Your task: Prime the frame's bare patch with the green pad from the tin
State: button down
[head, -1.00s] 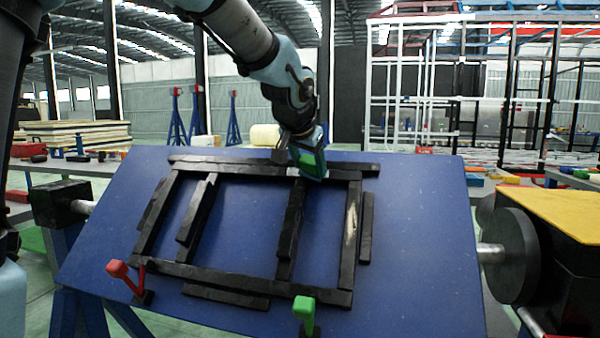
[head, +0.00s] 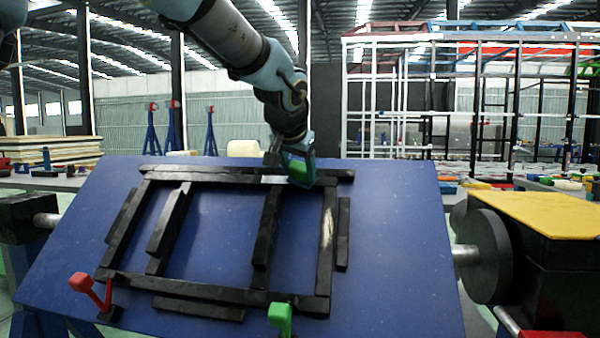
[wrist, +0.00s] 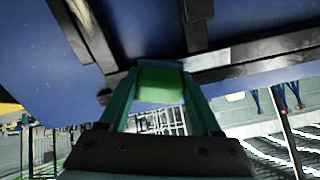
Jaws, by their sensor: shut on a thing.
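The black frame (head: 200,291) lies on a tilted blue board. Its bare patch (head: 327,228) is a pale streak on the right-hand bar. My gripper (head: 300,172) is at the frame's top bar, left of the top of that right bar and above the patch in the picture. It is shut on the green pad (head: 298,169), which also shows between the fingers in the wrist view (wrist: 160,86). I cannot tell whether the pad touches the frame. I cannot make out the tin in these views.
The blue board (head: 390,240) has free room right of the frame. A red clamp (head: 82,284) and a green clamp (head: 281,318) stand up at its lower edge. A dark round hub (head: 485,255) and a yellow-topped stand (head: 540,212) are at the right.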

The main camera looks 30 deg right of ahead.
jog(key=shift+w+a+p, duration=1.6)
jog(key=shift+w+a, duration=0.65)
jog(key=shift+a, duration=0.1)
jog(key=w+a+p, duration=0.1)
jog(key=a+p, duration=0.1)
jog(key=shift+w+r+p, duration=0.15)
jog(key=shift+w+p, duration=0.2)
jog(key=shift+w, duration=0.05)
jog(key=shift+w+a, duration=0.3)
jog(key=shift+a, duration=0.05)
jog(key=shift+p+v, duration=1.35)
jog(key=shift+v, duration=1.6)
